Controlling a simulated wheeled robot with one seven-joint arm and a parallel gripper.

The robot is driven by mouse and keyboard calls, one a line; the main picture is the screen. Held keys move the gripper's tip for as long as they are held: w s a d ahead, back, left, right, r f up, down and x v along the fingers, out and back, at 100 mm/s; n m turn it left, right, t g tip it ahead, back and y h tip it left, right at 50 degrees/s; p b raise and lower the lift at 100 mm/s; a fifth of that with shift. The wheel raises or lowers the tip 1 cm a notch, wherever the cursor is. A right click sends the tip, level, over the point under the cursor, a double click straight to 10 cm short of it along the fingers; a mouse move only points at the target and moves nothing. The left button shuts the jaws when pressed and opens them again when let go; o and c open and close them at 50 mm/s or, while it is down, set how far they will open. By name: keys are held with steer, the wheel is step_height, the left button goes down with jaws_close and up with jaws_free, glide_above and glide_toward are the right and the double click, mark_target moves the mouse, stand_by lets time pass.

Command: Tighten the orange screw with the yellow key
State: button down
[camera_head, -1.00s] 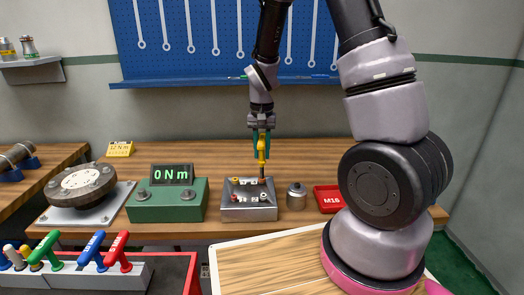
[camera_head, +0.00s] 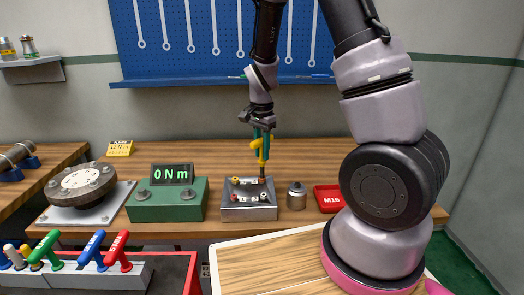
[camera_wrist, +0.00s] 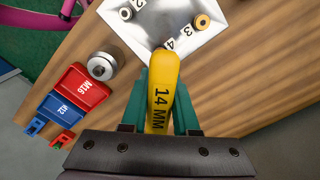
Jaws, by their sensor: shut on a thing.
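My gripper (camera_head: 262,135) is shut on the yellow key (camera_wrist: 162,92), its green fingers on both sides of the handle marked 14 MM. The key (camera_head: 263,152) stands near upright over the metal block (camera_head: 248,212), its dark lower end at the block's back right, beside the number 4. The screw under it is hidden; I cannot tell how far the key is seated. A screw with an orange-yellow ring (camera_wrist: 202,21) sits by the number 3, at the back left in the head view (camera_head: 235,181). Other screws show at the block's front.
A green box (camera_head: 168,202) reads 0 Nm, left of the block. A metal cylinder (camera_head: 297,197) and a red M16 tray (camera_head: 329,198) stand right of it. A yellow sign (camera_head: 120,148) is at the back. Coloured T-handles (camera_head: 92,250) sit in a rack at front left.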

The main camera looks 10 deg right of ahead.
steer(key=shift+s+f, duration=0.15)
steer(key=shift+s, duration=0.05)
steer(key=m, duration=0.5)
steer(key=shift+m, duration=0.4)
steer(key=shift+w, duration=0.1)
steer(key=m, duration=0.6)
steer(key=shift+w, duration=0.1)
steer(key=shift+r, duration=0.7)
